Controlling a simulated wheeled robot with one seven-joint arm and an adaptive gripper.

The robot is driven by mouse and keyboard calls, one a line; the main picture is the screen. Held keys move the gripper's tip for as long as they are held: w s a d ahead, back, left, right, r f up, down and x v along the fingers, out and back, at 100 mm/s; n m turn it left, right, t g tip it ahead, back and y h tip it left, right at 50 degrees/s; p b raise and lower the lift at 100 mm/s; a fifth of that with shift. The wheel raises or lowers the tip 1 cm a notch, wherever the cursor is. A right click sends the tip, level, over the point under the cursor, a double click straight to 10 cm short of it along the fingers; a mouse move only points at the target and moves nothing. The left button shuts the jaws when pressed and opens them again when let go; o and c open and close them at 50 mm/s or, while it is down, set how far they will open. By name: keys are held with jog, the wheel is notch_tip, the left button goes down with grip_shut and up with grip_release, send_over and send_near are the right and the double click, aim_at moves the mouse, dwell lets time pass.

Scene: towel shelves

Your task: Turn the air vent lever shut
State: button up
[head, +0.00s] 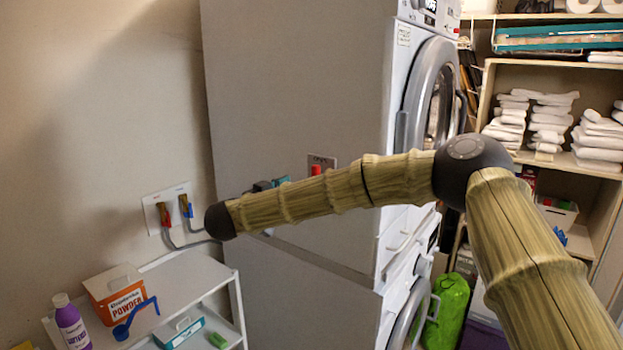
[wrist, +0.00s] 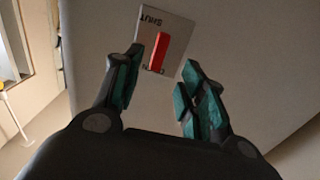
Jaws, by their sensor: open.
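The air vent lever (head: 316,169) is a small red bar on a grey plate (head: 329,161) on the side of the tall grey-white cabinet. In the wrist view the red lever (wrist: 157,52) lies across the plate (wrist: 177,43), which has "SHUT" lettering, inverted, at its top edge. Lettering at the lower end is partly covered by the lever. My gripper (wrist: 161,64) is open, with the lever showing between its two fingertips; I cannot tell whether they touch. In the head view my gripper (head: 272,184) is mostly hidden behind my arm, left of the lever.
A red-handled valve (head: 165,214) and a blue-handled valve (head: 186,206) are on the left wall. A white cart (head: 185,278) below holds a powder box (head: 117,293) and a purple bottle (head: 71,322). Towel shelves (head: 560,160) stand right of the stacked machines.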

jog(key=p+x, duration=0.3)
jog(key=x, duration=0.6)
jog(key=shift+p, duration=0.3)
grip_shut()
